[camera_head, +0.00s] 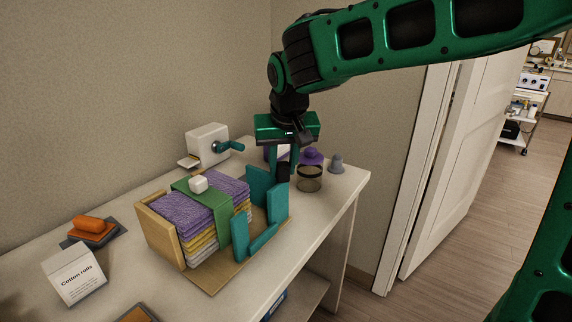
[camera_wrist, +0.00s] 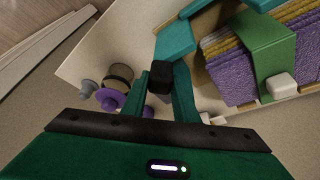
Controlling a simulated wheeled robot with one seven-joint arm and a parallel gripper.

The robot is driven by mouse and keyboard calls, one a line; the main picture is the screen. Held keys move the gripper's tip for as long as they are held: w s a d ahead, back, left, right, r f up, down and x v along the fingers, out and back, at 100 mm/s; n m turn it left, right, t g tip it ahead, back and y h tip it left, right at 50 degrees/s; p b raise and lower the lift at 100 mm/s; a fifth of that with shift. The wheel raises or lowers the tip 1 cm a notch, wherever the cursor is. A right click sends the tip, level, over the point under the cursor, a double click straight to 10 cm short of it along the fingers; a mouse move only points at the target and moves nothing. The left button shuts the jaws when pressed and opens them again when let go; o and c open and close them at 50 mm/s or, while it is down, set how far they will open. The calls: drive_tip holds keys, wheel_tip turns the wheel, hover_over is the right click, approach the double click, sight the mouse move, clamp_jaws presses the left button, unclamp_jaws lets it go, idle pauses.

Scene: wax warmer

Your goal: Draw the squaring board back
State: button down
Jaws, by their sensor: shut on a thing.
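The teal squaring board (camera_head: 262,187) stands upright at the right end of a wooden tray (camera_head: 208,279). It also shows in the wrist view (camera_wrist: 175,38). My gripper (camera_head: 282,172) is above and behind that end, pointing down. Its fingers are shut on a black knob (camera_wrist: 159,76), which appears to belong to the board; the join is partly hidden. A stack of purple, yellow and grey folded cloths (camera_head: 186,216) sits in the tray, left of the board. A green band (camera_head: 222,225) with a white block (camera_head: 198,184) straddles the stack.
Low teal guides (camera_head: 262,240) stand at the tray's front right. A wooden end wall (camera_head: 160,236) closes its left. Behind are a white cranked machine (camera_head: 207,144), a jar (camera_head: 309,180) and a grey knobbed item (camera_head: 336,164). A cotton rolls box (camera_head: 74,275) is front left.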

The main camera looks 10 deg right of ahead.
drive_tip(key=shift+w+d, duration=0.1)
drive_tip(key=shift+d, duration=0.2)
drive_tip(key=c, duration=1.4)
unclamp_jaws()
drive_tip(key=shift+r, duration=0.35)
drive_tip(key=v, duration=1)
drive_tip(key=shift+d+f, duration=0.1)
